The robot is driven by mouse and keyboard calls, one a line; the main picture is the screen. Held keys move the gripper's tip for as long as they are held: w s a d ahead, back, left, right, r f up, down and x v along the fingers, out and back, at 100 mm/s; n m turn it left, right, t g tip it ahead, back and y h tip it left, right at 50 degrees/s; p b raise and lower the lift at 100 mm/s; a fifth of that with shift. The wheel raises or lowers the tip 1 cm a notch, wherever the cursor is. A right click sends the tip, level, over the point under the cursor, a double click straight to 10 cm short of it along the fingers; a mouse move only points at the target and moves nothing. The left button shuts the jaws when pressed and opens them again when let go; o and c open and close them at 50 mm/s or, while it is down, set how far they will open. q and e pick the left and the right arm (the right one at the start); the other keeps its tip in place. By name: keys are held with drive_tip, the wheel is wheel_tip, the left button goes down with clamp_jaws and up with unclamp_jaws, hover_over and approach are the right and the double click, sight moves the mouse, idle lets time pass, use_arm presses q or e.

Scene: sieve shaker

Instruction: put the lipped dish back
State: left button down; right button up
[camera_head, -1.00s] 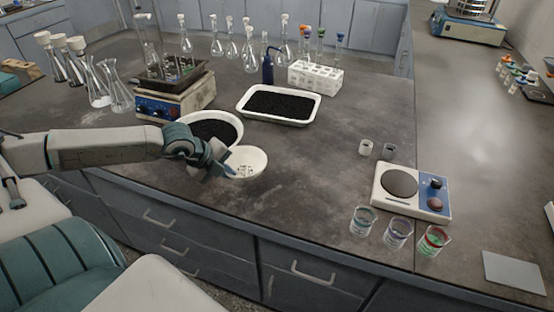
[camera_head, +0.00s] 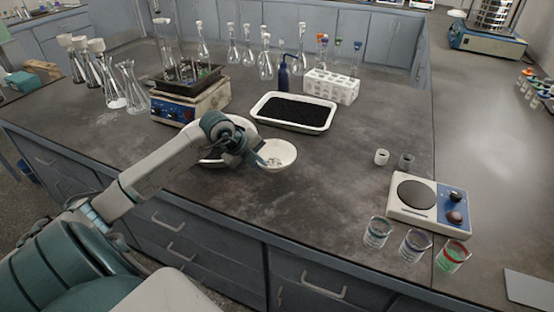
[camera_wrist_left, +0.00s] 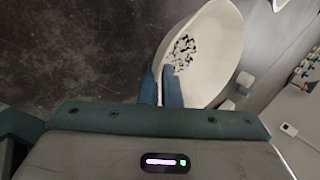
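The lipped dish (camera_head: 281,158) is a shallow white bowl with small dark and pale bits inside. My left gripper (camera_head: 257,157) is at its left edge. In the left wrist view the dish (camera_wrist_left: 217,52) appears steeply angled, and the left fingers (camera_wrist_left: 161,86) straddle its wall, one inside and one outside. I cannot tell how high the dish is above the bench. A wider round white dish (camera_head: 252,124) with dark grains stands just behind, mostly hidden by my left arm. My right gripper is not in view.
A white rectangular tray (camera_head: 328,125) of black grains lies behind the dish. A balance (camera_head: 419,205) and several beakers are right. The bench middle is clear.

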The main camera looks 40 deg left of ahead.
sight(276, 158)
use_arm(q)
drive_tip(key=w, duration=0.3)
drive_tip(key=w+p, duration=0.1)
drive_tip(key=w, duration=0.2)
drive_tip(key=shift+w+d+f, duration=0.2)
drive_tip(key=shift+w, duration=0.2)
drive_tip(key=shift+w+p, duration=0.4)
drive_tip(key=shift+w, duration=0.4)
wheel_tip(276, 158, down, 3)
drive_tip(key=shift+s+p, duration=0.1)
drive_tip(key=shift+p, duration=0.4)
drive_tip(key=shift+f, duration=0.45)
drive_tip(key=c, duration=1.6)
unclamp_jaws()
drive_tip(key=shift+c, duration=0.2)
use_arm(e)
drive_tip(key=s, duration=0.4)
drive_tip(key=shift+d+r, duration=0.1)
use_arm(q)
drive_tip(key=shift+r, duration=0.1)
